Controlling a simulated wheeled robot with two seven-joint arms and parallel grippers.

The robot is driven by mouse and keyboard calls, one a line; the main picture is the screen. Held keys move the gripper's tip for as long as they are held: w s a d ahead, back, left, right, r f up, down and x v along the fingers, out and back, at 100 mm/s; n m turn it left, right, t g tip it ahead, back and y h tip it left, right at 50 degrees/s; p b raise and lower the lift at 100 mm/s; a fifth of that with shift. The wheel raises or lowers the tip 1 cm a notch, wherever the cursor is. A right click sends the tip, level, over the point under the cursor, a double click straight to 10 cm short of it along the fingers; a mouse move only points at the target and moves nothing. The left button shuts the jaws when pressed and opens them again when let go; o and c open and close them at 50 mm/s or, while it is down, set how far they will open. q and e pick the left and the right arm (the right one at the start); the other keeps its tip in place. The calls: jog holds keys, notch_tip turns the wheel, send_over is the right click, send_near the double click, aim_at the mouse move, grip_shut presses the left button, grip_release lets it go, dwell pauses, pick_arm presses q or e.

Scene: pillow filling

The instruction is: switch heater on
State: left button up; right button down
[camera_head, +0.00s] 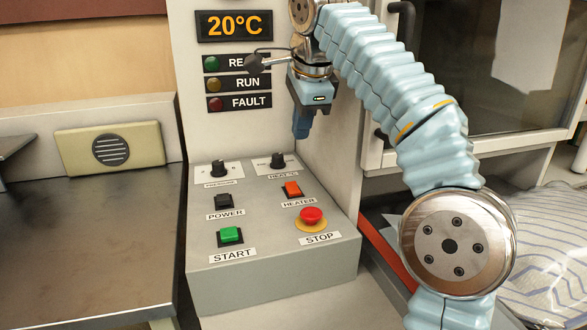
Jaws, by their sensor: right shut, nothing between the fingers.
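The heater switch (292,189) is a small orange-red rocker on the sloped top of a grey control box (270,272), above the label HEATER. My right arm comes in from the right. My right gripper (301,128) is shut and empty. It points down and appears above the back right part of the box, higher in the picture than the heater switch and apart from it. The display (234,25) reads 20°C. My left gripper is not in view.
Close to the heater switch are a red STOP button (311,216) on a yellow ring, a black POWER switch (223,201), a green START button (230,236) and two black knobs. A striped pillow (545,260) lies at the right. A metal table (90,240) is clear at the left.

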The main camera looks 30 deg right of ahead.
aim_at(291, 184)
jog(key=b+x, duration=0.3)
jog(key=x, duration=0.9)
jog(key=shift+w+d+f+b, duration=0.15)
jog(key=shift+f+b, duration=0.1)
jog(key=shift+b, duration=0.15)
jog(key=shift+w+f, duration=0.25)
jog(key=shift+f, duration=0.35)
jog(key=shift+w+f, duration=0.2)
jog(key=shift+s, duration=0.1)
